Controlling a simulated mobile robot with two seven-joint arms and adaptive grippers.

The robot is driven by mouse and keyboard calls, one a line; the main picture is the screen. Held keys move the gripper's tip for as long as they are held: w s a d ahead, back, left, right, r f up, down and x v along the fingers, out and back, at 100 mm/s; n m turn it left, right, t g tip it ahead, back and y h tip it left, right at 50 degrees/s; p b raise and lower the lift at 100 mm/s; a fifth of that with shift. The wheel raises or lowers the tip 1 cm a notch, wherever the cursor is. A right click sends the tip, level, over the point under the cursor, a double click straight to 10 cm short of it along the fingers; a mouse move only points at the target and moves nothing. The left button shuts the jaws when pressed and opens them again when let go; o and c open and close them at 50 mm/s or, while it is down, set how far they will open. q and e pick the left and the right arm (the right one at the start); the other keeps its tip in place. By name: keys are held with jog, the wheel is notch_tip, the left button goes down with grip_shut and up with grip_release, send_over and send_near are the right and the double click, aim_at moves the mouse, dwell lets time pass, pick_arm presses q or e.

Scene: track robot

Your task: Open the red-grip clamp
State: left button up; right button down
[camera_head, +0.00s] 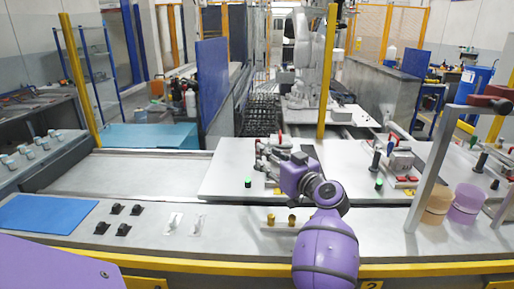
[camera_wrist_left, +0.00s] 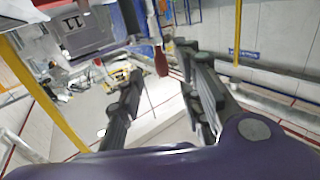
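The red clamp grip (camera_wrist_left: 161,60) shows in the left wrist view as a dark red handle in the gap between my left gripper's fingertips. My left gripper (camera_wrist_left: 158,66) is open, with one dark finger on each side; I cannot tell whether either touches the grip. In the head view, my purple left arm reaches up from the bottom middle, and my left gripper (camera_head: 268,156) is at the fixture on the middle grey plate (camera_head: 225,172). The wrist hides most of the clamp there. My right gripper is not in view.
A similar fixture with red pads (camera_head: 405,180) stands to the right. A grey post (camera_head: 432,170) and orange and purple round parts (camera_head: 466,203) are at the far right. A yellow post (camera_head: 328,75) rises behind. The bench at left holds a blue mat (camera_head: 45,214) and small black parts.

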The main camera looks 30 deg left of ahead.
aim_at(258, 154)
pick_arm(q)
jog(key=x, duration=0.7)
jog(key=shift+a+r, duration=0.1)
grip_shut()
